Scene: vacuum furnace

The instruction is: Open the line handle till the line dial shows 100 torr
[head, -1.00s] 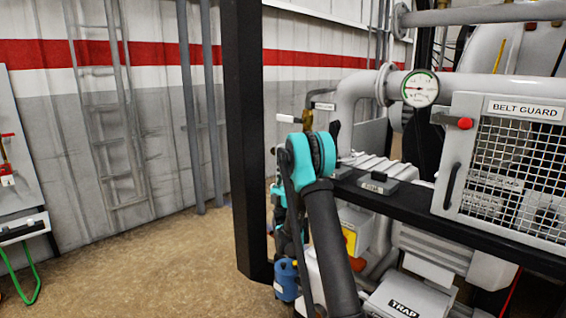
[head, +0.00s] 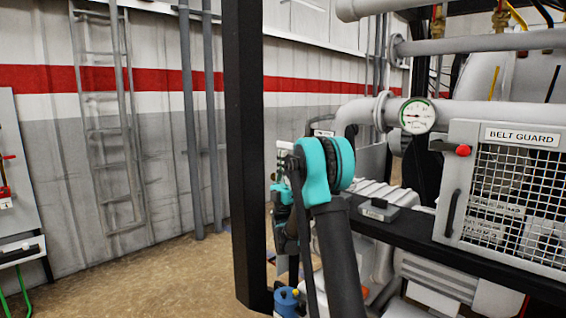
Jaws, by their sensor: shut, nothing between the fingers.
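A round dial (head: 417,115) with a white face and green rim sits on the grey pipe left of the belt guard. Its figures and needle are too small to read, and I cannot tell if it is the line dial. My arm rises in the middle foreground, its teal joint in front of the pipework. A small label plate (head: 323,133) shows just above that joint. No handle can be made out beside it; my arm covers that spot. My gripper's fingers cannot be made out; they are hidden behind my arm.
A black post (head: 248,150) stands just left of my arm. The belt guard (head: 508,190) with its mesh and a black rail (head: 410,235) fill the right. A ladder (head: 108,130) is on the far wall. Open floor (head: 150,275) lies left.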

